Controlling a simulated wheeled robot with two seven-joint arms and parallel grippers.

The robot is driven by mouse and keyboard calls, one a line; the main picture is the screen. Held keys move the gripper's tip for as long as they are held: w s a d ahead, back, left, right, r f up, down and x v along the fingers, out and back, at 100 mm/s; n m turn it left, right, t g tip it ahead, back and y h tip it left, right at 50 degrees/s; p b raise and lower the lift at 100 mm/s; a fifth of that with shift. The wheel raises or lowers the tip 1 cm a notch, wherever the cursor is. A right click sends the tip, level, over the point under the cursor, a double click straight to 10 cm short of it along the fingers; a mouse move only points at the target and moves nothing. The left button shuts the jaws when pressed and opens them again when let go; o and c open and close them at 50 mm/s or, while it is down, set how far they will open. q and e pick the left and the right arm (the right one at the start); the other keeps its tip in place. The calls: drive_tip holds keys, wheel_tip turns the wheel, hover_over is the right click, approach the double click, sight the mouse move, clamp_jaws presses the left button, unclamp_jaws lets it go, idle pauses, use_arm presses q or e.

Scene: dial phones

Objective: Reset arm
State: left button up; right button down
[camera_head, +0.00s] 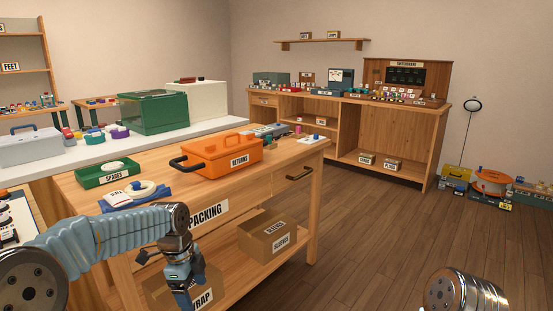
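My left arm comes in from the left, its blue ribbed sleeve bent at a dark metal joint. My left gripper (183,288) hangs down in front of the packing table's front side, close to the bottom edge of the picture. Its fingers are small and dark, and I cannot tell whether they are open or shut. I see no object in it. Of my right arm only a metal link shows at the bottom right. My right gripper is out of the picture.
The wooden packing table (285,159) carries an orange returns toolbox (213,160), a green spares tray (107,176) and a cloth (139,202). Cardboard boxes (267,235) sit on its lower shelf. Open floor (400,245) lies to the right, with a switchboard bench (434,140) behind.

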use_arm(q)
drive_tip(key=s+d+f+n+h, duration=0.1)
drive_tip(key=s+d+f+n, duration=0.15)
drive_tip(key=f, duration=0.45)
drive_tip(key=s+d+f+n, duration=0.2)
drive_tip(key=f+n, duration=0.1)
drive_tip(key=f, duration=0.5)
drive_tip(key=s+d+f+n+h, duration=0.1)
drive_tip(key=s+d+f+n, duration=0.15)
drive_tip(key=f, duration=0.45)
drive_tip(key=s+d+f+n, duration=0.1)
drive_tip(key=s+f+n, duration=0.4)
drive_tip(key=s, duration=0.2)
drive_tip(key=s+d+f+n+h, duration=0.1)
drive_tip(key=s+f+n, duration=0.4)
drive_tip(key=s, duration=0.3)
drive_tip(key=shift+d+n, duration=0.25)
drive_tip(key=shift+n, duration=0.45)
drive_tip(key=shift+s, duration=0.1)
